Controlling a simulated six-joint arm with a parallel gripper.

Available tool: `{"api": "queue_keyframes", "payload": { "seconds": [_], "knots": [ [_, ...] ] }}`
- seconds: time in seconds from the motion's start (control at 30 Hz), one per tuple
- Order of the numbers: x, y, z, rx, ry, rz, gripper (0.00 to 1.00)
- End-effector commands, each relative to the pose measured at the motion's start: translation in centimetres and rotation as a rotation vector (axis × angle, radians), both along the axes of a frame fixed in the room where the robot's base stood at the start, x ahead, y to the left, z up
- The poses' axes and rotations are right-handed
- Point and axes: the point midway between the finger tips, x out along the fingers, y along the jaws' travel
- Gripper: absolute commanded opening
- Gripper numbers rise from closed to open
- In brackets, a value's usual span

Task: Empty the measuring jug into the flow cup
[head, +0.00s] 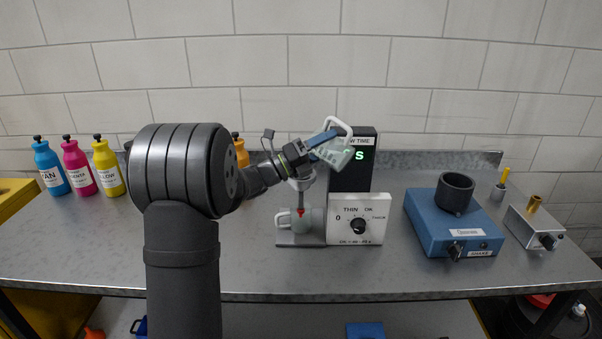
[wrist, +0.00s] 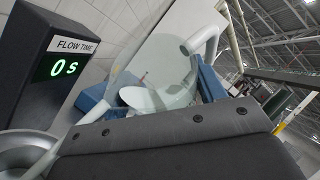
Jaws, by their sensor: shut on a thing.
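My gripper (head: 322,141) is shut on the measuring jug (head: 339,156), with its blue fingers at the jug's white handle. The jug is pale and see-through, and it is strongly tilted, above and to the right of the flow cup (head: 301,182). The jug also fills the middle of the wrist view (wrist: 160,72). A pale round rim, which looks like the flow cup's (wrist: 22,150), shows at the lower left there. My gripper partly hides the flow cup in the head view. I cannot tell how much liquid is in the jug.
The black flow time display (head: 352,178) stands close behind the jug and reads 0 s in the wrist view. A pale mug (head: 304,222) stands under the cup, beside a white dial box (head: 357,218). Ink bottles (head: 79,167) stand left; a blue device (head: 455,222) stands right.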

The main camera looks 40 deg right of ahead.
Motion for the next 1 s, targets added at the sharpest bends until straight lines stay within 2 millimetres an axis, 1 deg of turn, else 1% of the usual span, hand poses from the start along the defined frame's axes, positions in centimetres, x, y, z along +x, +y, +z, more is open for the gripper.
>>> {"api": "queue_keyframes", "payload": {
  "seconds": [0.27,1.0],
  "knots": [
    [0.1,0.0,0.2,-0.006,0.035,0.0,0.38],
    [1.6,0.2,0.6,-0.021,0.137,0.0,0.38]
  ]
}}
